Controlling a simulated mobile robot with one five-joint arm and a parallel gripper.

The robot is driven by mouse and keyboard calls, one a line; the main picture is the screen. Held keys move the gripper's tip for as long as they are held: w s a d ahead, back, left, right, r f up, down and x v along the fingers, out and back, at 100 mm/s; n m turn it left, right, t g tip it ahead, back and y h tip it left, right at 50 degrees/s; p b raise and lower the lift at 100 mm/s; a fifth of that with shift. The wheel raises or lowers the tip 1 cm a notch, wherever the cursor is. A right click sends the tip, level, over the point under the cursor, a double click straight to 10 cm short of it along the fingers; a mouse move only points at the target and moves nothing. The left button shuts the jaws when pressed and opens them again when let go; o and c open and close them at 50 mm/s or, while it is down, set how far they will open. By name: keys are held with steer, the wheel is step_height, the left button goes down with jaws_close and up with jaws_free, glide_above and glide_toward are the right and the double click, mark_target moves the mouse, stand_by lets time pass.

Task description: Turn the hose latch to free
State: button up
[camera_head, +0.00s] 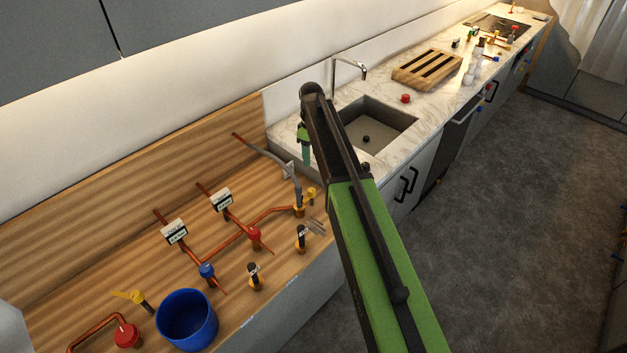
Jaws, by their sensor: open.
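A grey hose (272,157) runs from a copper pipe at the back of the wooden bench and bends down to a brass fitting (299,211) near the bench's right end. A small pale grey piece (289,170) sits by the hose bend; I cannot tell if it is the latch or how it is turned. A yellow-handled part (311,194) stands beside the fitting. My gripper (305,154) hangs behind and above the hose in the picture, near the sink corner, apart from the fitting. It is open and looks empty; its fingers are small and partly hidden.
Copper pipes carry a red valve (254,234), a blue valve (207,271) and two labelled gauges. A blue bucket (187,319) stands at the front left. Several dark-topped brass fittings line the front. A sink (372,127) and wooden rack (427,69) lie beyond. The floor at right is clear.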

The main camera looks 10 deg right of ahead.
mark_target(312, 189)
step_height(312, 189, down, 18)
steer(key=b, duration=1.7)
steer(key=shift+s+r+b, duration=0.1)
steer(key=shift+b, duration=0.25)
steer(key=shift+r, duration=0.1)
steer(key=shift+c, duration=0.2)
